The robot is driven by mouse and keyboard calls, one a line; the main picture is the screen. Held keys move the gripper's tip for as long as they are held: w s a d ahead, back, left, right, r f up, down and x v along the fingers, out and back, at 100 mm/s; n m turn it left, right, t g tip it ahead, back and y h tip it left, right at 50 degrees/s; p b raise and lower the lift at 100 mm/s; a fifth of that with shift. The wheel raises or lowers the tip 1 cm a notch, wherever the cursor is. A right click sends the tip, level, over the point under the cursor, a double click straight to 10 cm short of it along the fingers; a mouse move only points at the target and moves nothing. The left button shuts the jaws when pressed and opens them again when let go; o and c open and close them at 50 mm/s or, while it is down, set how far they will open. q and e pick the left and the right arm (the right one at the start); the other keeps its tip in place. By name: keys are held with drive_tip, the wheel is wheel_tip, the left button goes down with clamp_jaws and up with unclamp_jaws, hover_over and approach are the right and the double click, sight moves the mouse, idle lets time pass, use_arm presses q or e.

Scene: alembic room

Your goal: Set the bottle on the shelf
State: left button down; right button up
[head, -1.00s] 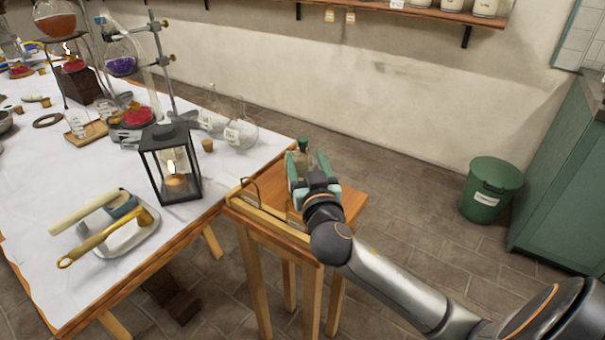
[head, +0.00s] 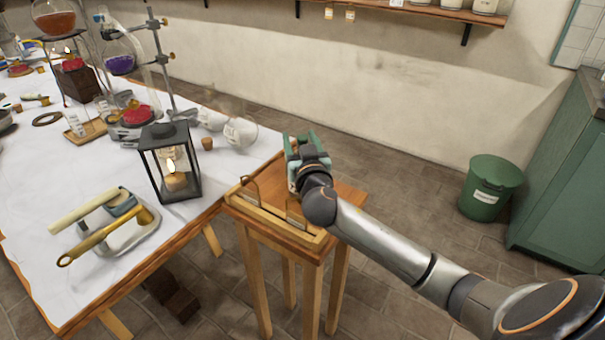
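My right gripper (head: 305,148) is above the far part of a small wooden stand (head: 345,195) beside the white table. Its green fingers point away from me, and its hand blocks the view between them. The bottle cannot be clearly made out; it appears hidden behind or within the gripper, so I cannot tell whether the fingers are closed on it. The wooden wall shelf (head: 425,10) runs along the top of the head view, well above and beyond the gripper. My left gripper is not in view.
A wooden tray with wire handles (head: 268,217) lies on the stand's near side. The white table (head: 60,180) holds a lit lantern (head: 170,165), flasks (head: 240,131) and a metal dish with tools (head: 125,235). A green bin (head: 490,188) stands right; floor between is clear.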

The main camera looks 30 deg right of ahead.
clamp_jaws()
idle(1.1)
drive_tip(key=shift+r, duration=0.1)
